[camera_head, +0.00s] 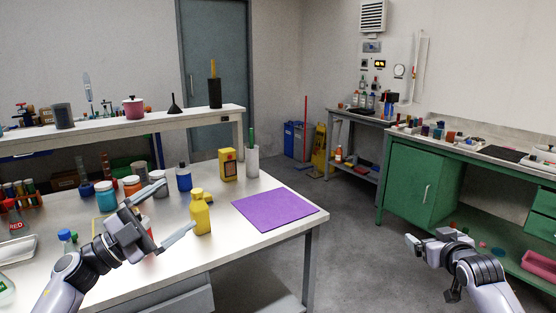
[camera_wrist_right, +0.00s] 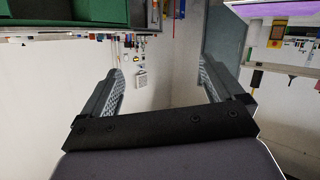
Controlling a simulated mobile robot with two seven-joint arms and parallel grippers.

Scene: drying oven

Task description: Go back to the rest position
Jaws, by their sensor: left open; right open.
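My left gripper (camera_head: 172,212) is open above the front part of the white table (camera_head: 262,258) in the head view. Its jaws are empty, with a yellow bottle (camera_head: 200,213) close to its right side. My right gripper (camera_head: 424,239) is over the open floor between the white table and the green cabinet, seen from behind in the head view. In the right wrist view its two fingers (camera_wrist_right: 160,85) are spread wide with nothing between them.
A purple mat (camera_head: 274,208) lies on the table's right end. Several jars, including a blue one (camera_head: 105,196), stand near my left gripper. The green cabinet (camera_head: 420,185) stands at the right. Grey floor (camera_head: 345,230) is free between table and cabinet.

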